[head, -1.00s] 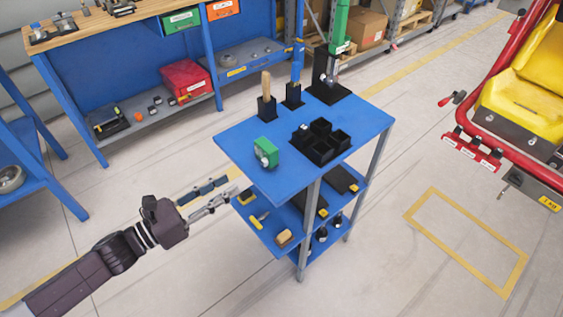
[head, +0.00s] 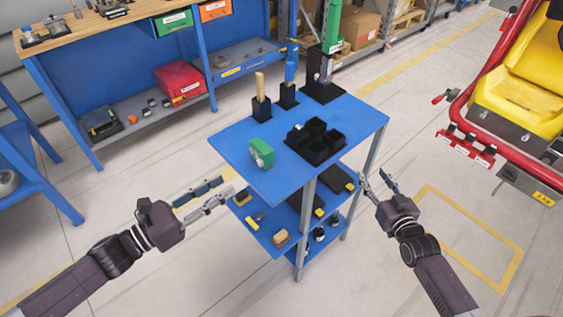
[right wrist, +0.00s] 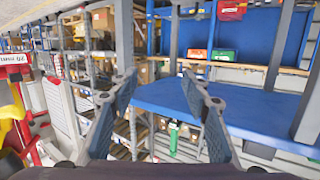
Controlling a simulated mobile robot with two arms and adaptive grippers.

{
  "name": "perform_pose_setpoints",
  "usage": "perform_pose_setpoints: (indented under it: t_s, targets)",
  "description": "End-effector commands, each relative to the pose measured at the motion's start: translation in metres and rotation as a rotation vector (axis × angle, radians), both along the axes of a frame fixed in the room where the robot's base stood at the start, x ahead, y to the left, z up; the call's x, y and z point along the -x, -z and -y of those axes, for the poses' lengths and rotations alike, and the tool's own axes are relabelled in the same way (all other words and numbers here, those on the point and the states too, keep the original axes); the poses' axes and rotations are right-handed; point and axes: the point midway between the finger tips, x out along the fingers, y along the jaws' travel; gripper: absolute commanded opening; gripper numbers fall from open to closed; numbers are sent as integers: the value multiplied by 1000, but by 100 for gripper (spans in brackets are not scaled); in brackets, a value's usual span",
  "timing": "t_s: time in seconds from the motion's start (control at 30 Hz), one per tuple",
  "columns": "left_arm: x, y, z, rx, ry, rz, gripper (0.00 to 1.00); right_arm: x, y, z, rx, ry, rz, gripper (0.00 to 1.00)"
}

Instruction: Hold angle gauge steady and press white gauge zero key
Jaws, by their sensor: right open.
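The angle gauge appears to be the small green block with a pale face (head: 261,152), standing on the blue cart top (head: 235,150) near its left front edge. Its white zero key is too small to make out. My left gripper (head: 227,186) is open and empty, left of the cart and in front of the gauge, apart from it. My right gripper (head: 374,178) is open and empty, beside the cart's right side. Its spread fingers also show in the right wrist view (right wrist: 160,90), with nothing between them.
A black compartment tray (head: 316,141) sits right of the gauge. A wooden-handled tool (head: 260,88) and a blue tool (head: 291,66) stand in black holders behind. Lower shelves hold small items. A red-framed yellow seat (head: 525,92) is at right.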

Motion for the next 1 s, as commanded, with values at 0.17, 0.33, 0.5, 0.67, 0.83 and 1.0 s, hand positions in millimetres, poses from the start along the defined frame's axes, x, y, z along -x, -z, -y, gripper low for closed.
perform_pose_setpoints:
  t_s: [0.17,0.33,0.5,0.67,0.83,1.0]
  targets:
    - [0,0,0,0,0,0,29,-21,-107,-12,-37,-50,194,44]
    - [0,0,0,0,0,0,29,-20,-195,-60,-75,-158,339,44]
    - [0,0,0,0,0,0,29,0,-185,-158,-78,-322,284,44]
    - [0,0,0,0,0,0,29,23,-165,-227,-60,-443,222,44]
    - [0,0,0,0,0,0,29,42,-154,-269,-45,-521,188,44]
    - [0,0,0,0,0,0,29,44,-150,-284,-40,-546,179,44]
